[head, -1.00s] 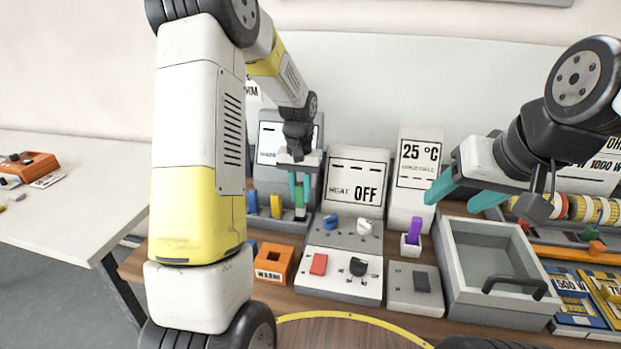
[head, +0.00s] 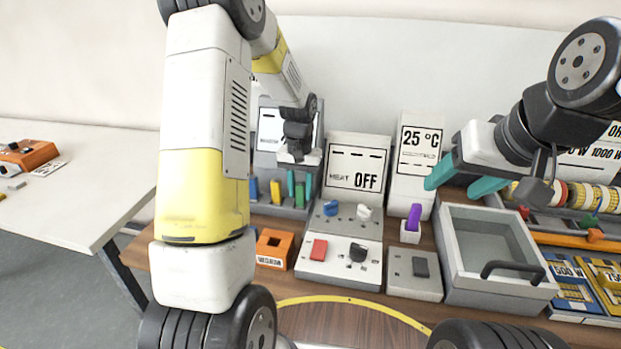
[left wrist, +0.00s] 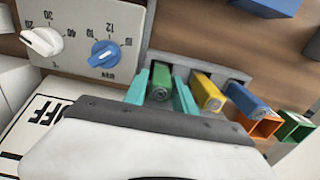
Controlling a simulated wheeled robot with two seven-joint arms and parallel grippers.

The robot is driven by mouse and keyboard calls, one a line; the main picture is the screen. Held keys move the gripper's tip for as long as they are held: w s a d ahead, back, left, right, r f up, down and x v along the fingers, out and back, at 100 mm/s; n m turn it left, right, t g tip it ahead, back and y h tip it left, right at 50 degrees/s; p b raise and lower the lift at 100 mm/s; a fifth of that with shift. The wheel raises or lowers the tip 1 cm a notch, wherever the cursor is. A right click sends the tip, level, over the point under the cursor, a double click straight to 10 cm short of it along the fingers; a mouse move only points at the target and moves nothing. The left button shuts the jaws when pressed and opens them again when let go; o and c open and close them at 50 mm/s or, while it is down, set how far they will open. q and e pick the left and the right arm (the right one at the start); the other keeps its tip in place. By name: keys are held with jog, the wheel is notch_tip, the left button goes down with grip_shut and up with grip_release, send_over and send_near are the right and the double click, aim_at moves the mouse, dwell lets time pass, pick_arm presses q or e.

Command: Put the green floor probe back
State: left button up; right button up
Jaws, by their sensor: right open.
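The green floor probe (head: 300,194) stands upright in the grey rack (head: 283,209) at the back, right of a yellow and a blue probe. It also shows in the left wrist view (left wrist: 160,88). My left gripper (head: 300,186) points down over the rack with one teal finger on each side of the green probe. In the left wrist view (left wrist: 161,92) the fingers look spread, with narrow gaps beside the probe. The probe's lower end is hidden in the rack. My right gripper (head: 462,180) is open and empty above the grey tray's back left corner.
The yellow probe (head: 276,192) stands close beside the green one. An orange block (head: 275,249), the heat panel (head: 340,262), a purple probe in a white holder (head: 413,217) and the grey tray (head: 452,262) crowd the table. The wooden front area (head: 340,325) is clear.

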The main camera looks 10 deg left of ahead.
pick_arm(q)
jog(key=shift+o, duration=1.1)
jog(key=shift+r, duration=4.05)
jog(key=s+r+t+h, duration=0.1)
jog(key=s+r+t, duration=0.2)
jog(key=s+r, duration=0.7)
jog(key=s+d+r+t, duration=0.1)
jog(key=s+r, duration=0.1)
jog(key=s, duration=0.5)
jog(key=s+d+r+t+h, duration=0.1)
jog(key=s+r+t, duration=0.1)
jog(key=s, duration=0.5)
jog(key=shift+s+r, duration=0.15)
jog(key=shift+r, duration=0.45)
jog(key=shift+d, duration=0.1)
